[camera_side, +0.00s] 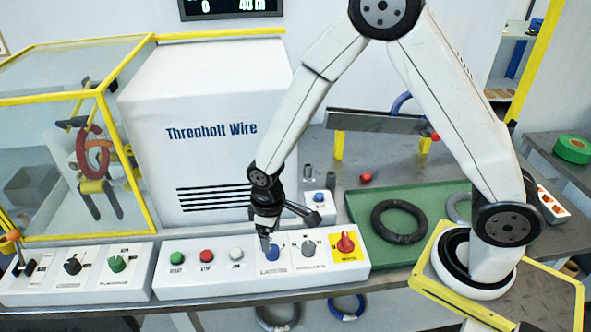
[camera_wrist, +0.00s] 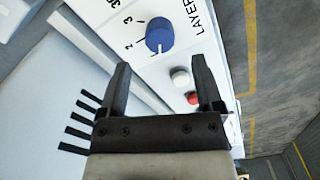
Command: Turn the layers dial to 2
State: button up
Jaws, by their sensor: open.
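The layers dial is a round blue knob; in the wrist view, the dial (camera_wrist: 160,35) stands beside the printed word LAYERS, with a 2 and a 3 printed to its left. A small white mark on it seems to point toward the bottom of the picture, not at the 2. In the side view the dial (camera_side: 272,254) is partly covered by my gripper (camera_side: 266,247). In the wrist view my gripper (camera_wrist: 161,64) is open and empty. The dial lies beyond its fingertips, roughly between them, and I see no contact.
On the same white panel are a green button (camera_side: 177,258), a red button (camera_side: 207,256), a white button (camera_side: 237,254), a grey dial (camera_side: 308,247) and a red switch on yellow (camera_side: 345,242). Behind stands the white machine housing (camera_side: 205,90). A green tray (camera_side: 360,212) holds a black coil (camera_side: 399,221).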

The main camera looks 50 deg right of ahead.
aim_at(272, 249)
jog(key=shift+f, duration=2.7)
grip_shut()
